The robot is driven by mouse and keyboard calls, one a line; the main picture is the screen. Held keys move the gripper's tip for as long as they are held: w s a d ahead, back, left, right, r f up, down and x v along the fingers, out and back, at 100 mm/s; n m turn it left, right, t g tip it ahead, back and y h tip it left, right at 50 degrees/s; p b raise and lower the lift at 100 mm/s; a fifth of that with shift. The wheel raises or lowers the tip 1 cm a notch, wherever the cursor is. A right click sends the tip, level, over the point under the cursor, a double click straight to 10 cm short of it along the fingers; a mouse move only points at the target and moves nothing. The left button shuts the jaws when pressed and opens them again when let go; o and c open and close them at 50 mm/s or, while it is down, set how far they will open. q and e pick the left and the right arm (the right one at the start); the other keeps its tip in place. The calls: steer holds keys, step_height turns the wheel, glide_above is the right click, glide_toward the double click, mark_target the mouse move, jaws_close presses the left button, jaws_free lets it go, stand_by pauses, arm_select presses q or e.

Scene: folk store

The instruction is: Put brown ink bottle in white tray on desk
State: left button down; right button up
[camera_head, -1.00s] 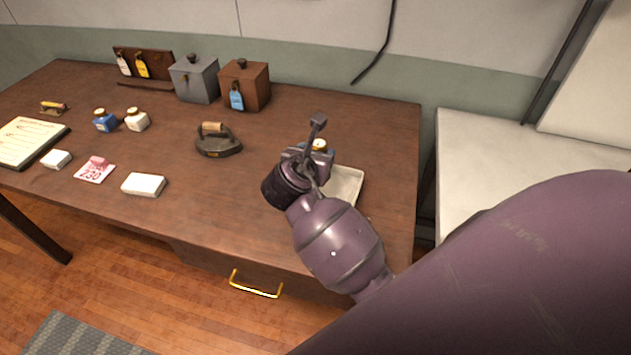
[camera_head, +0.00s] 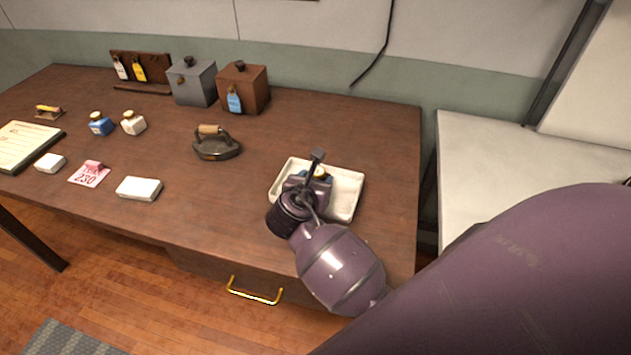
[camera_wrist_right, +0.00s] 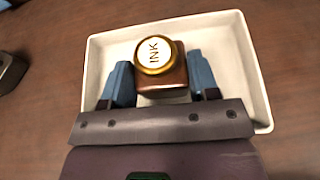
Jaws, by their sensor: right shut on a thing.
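The brown ink bottle (camera_wrist_right: 163,77) has a gold-rimmed cap with a white top marked INK. It is upright between the blue fingers of my right gripper (camera_wrist_right: 163,85), which is shut on it. In the head view, my right gripper (camera_head: 317,178) hides most of the bottle; only its gold cap shows. The white tray (camera_head: 348,191) lies on the desk's right part, and its walls surround the bottle in the right wrist view (camera_wrist_right: 236,75). The bottle is over or inside the tray; I cannot tell whether its base touches the floor. My left gripper is not in view.
A flat iron (camera_head: 216,144) stands left of the tray on the wooden desk (camera_head: 230,205). Blue (camera_head: 100,124) and white (camera_head: 133,122) ink bottles stand farther left. Grey (camera_head: 192,82) and brown (camera_head: 243,88) boxes stand behind. The desk between iron and tray is clear.

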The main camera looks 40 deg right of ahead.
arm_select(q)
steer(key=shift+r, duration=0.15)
arm_select(e)
steer(key=o, duration=0.7)
steer(key=shift+f, duration=0.1)
steer(key=shift+c, duration=0.2)
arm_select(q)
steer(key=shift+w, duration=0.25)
arm_select(e)
steer(key=o, duration=0.3)
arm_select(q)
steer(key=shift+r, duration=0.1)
arm_select(e)
steer(key=shift+o, duration=0.2)
steer(key=p+v, duration=0.1)
steer(key=v, duration=1)
steer(key=shift+r, duration=0.25)
steer(key=shift+s+a+r, duration=0.15)
steer(key=shift+s+a, duration=0.1)
steer(key=shift+a, duration=0.1)
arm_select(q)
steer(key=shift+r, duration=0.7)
